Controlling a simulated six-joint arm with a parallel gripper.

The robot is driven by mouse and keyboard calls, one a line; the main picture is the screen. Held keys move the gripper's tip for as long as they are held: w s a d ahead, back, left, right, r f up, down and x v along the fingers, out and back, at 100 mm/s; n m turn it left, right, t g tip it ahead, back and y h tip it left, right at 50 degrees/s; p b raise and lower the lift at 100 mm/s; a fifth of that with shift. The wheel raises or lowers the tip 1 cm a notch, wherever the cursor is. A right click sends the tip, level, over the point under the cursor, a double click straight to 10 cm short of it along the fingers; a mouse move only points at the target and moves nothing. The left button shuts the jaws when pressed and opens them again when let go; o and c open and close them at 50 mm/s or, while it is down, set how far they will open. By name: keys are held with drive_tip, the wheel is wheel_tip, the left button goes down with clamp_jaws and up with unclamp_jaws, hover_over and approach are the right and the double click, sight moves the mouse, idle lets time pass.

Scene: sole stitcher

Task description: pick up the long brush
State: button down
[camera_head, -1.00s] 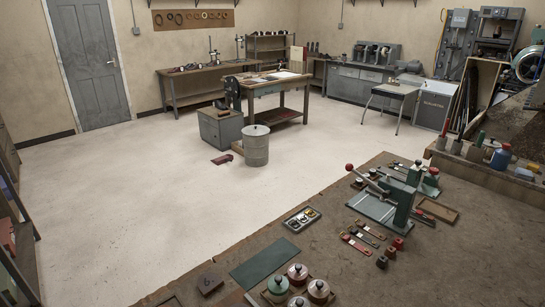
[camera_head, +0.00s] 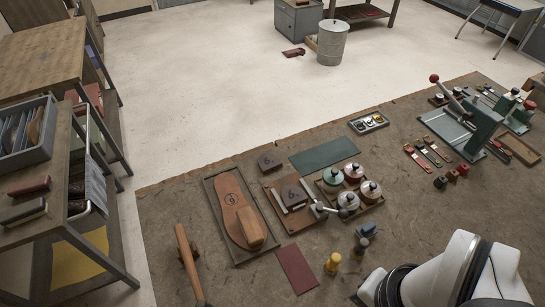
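I cannot pick out the long brush with certainty. Two long narrow pieces that may be brushes lie on the left shelf: a reddish-brown one (camera_head: 30,186) and a dark one with a pale edge (camera_head: 26,213). A wooden block (camera_head: 250,228), possibly a brush, lies on a brown sole (camera_head: 228,195) in a tray on the bench. A long wooden handle (camera_head: 184,252) stands out near the bench's front left; its lower end is at the picture's bottom edge. My white arm shows at bottom right, but my gripper is not visible.
The bench (camera_head: 400,210) holds lidded pots (camera_head: 347,200), a green mat (camera_head: 324,153), a dark red sheet (camera_head: 297,269), a yellow piece (camera_head: 332,262) and a green lever press (camera_head: 470,125). A grey bin (camera_head: 28,135) stands on the left shelf.

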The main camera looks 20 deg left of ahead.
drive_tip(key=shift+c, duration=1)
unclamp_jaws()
